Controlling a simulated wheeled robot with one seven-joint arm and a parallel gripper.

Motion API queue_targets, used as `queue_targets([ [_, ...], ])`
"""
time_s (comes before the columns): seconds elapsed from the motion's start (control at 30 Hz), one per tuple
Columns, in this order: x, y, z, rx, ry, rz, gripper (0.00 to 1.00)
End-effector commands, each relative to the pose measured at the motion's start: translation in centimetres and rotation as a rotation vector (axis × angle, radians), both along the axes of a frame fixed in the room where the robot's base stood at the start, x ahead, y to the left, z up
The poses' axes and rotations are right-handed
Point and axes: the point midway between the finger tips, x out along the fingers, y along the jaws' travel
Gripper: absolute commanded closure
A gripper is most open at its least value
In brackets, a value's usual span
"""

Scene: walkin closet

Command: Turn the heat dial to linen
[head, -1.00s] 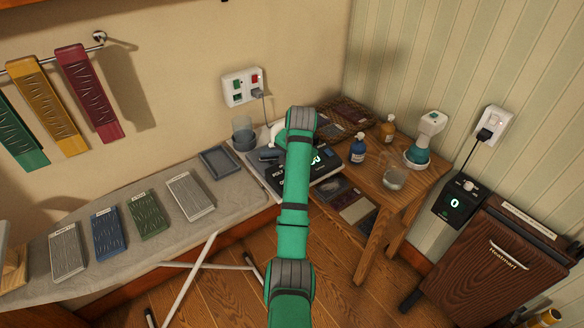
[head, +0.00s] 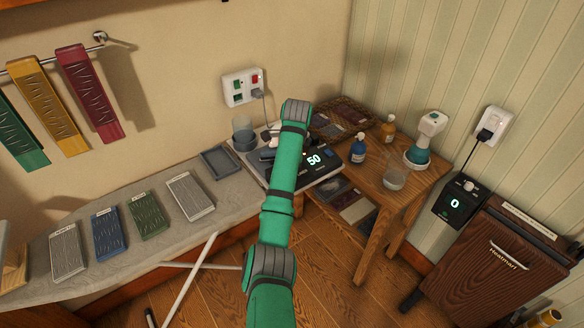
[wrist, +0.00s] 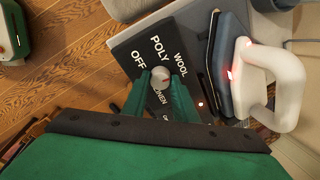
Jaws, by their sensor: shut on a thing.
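The heat dial (wrist: 160,76) is a small round grey knob with a reddish mark on a dark panel (wrist: 139,44) in the wrist view. Labels OFF, POLY and WOOL show around it; LINEN is partly covered below it. I cannot tell for sure which label the mark faces. My gripper (wrist: 160,92) has its two green fingers closed on either side of the knob. In the head view the dial and fingers are hidden behind my arm. The station's display (head: 313,160) reads 50 in that view.
An iron (wrist: 270,82) with a white handle and a red light stands just right of the dial. A glass (head: 242,132), an empty grey tray (head: 219,162) and several coloured pads lie left on the ironing board.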

Motion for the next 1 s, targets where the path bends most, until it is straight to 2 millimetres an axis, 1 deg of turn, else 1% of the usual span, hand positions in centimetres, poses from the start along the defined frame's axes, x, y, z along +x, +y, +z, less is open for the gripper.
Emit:
queue_targets([
  [1.0, 0.02, -0.18, -0.05, 0.215, 0.159, -0.930, 0.96],
])
